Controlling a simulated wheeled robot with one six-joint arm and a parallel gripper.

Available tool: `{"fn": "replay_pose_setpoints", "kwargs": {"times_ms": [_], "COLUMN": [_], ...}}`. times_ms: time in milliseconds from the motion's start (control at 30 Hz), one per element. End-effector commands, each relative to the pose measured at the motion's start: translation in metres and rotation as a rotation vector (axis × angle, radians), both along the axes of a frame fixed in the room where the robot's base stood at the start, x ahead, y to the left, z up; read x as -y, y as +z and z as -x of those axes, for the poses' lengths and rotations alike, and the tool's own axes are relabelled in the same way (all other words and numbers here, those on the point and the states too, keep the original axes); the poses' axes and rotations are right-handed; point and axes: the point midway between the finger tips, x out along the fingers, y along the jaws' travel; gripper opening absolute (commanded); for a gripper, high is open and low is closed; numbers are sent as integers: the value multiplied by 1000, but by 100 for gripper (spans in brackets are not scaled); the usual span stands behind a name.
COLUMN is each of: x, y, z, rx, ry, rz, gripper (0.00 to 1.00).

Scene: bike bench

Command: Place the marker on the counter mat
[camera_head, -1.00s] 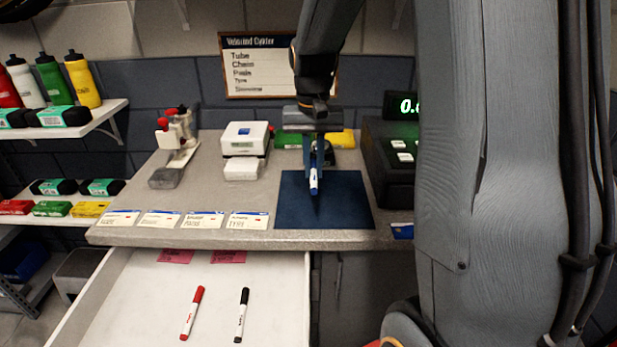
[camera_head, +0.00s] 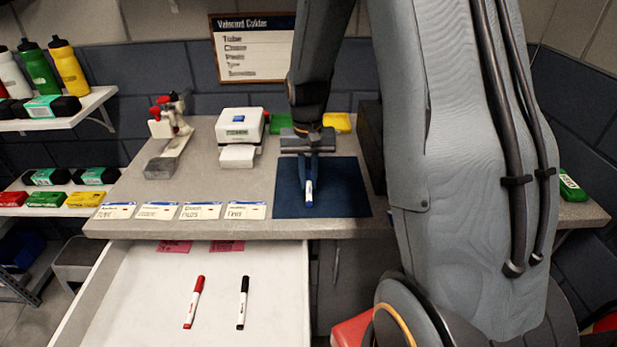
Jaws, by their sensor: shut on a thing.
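The marker, white with a blue end (camera_head: 308,196), is held upright or nearly so in my gripper (camera_head: 308,176). My gripper is shut on it, with the fingers pointing down over the dark blue counter mat (camera_head: 345,195). The marker's lower end shows against the mat; whether it touches the mat cannot be told. The mat lies flat on the grey counter, and my arm hides part of its back edge.
An open white drawer below the counter holds a red marker (camera_head: 194,302) and a black marker (camera_head: 242,308). Several label cards (camera_head: 200,211) line the counter's front edge. A white device (camera_head: 240,128) stands left of the mat. A dark box (camera_head: 369,140) stands right of it.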

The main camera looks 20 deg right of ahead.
Motion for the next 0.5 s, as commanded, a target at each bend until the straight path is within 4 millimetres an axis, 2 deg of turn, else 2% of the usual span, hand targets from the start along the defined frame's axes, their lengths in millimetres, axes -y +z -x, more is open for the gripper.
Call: {"fn": "replay_pose_setpoints", "kwargs": {"times_ms": [367, 400, 500], "x": [1, 1, 1], "y": [-4, -5, -4], "z": [0, 0, 0], "rx": [0, 1, 1], "ry": [-1, -1, -1], "rz": [0, 0, 0], "gripper": [0, 14, 31]}}
